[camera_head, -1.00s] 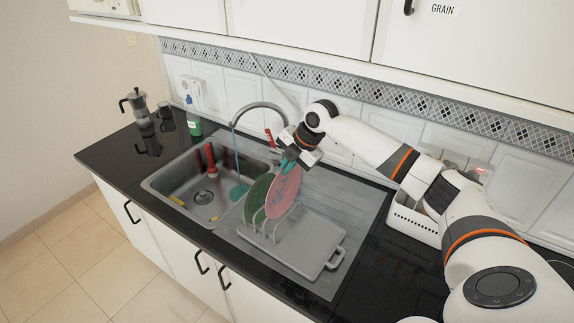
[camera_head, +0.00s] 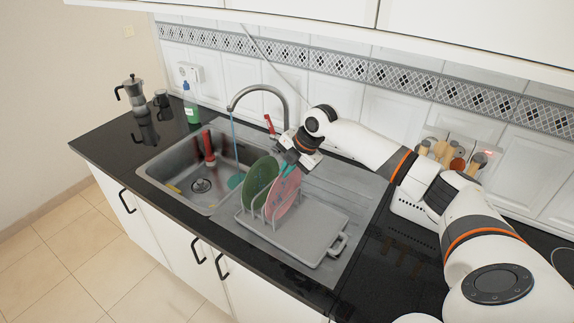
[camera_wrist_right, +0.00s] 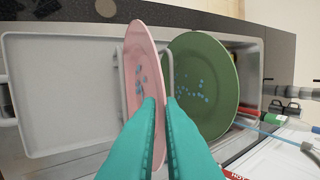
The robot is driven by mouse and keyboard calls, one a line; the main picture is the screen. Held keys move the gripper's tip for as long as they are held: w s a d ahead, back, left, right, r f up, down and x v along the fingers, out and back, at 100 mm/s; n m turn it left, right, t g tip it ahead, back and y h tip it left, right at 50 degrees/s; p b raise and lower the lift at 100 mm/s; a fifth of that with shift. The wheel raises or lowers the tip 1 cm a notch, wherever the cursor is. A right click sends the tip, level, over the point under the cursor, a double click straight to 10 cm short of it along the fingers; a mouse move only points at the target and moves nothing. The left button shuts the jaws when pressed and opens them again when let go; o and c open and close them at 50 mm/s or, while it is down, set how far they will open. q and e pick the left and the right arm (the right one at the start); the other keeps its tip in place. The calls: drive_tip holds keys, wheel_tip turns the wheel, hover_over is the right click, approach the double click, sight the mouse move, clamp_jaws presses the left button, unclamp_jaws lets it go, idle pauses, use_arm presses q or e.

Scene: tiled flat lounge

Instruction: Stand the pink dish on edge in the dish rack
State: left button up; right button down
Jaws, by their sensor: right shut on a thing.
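The pink dish (camera_head: 284,197) is on edge at the dish rack (camera_head: 262,214), to the right of a green plate (camera_head: 260,182) that also stands on edge. My right gripper (camera_head: 290,168) is shut on the pink dish's upper rim. In the right wrist view, the teal fingers (camera_wrist_right: 163,110) pinch the pink dish (camera_wrist_right: 141,80) edge-on, with the green plate (camera_wrist_right: 205,85) beside it and a rack wire between. Whether the dish's lower edge is fully seated is hard to tell. My left gripper does not show.
The rack has a grey tray (camera_head: 310,240) on the metal drainboard. A sink (camera_head: 200,180) with a red-handled item lies left, under a curved tap (camera_head: 262,92). Wall cabinets hang above.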

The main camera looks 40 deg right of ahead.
drive_tip(key=shift+f, duration=0.25)
drive_tip(key=c, duration=1.5)
unclamp_jaws()
drive_tip(key=b+v, duration=0.2)
drive_tip(key=v, duration=1)
drive_tip(key=shift+b, duration=0.35)
drive_tip(key=shift+f, duration=0.1)
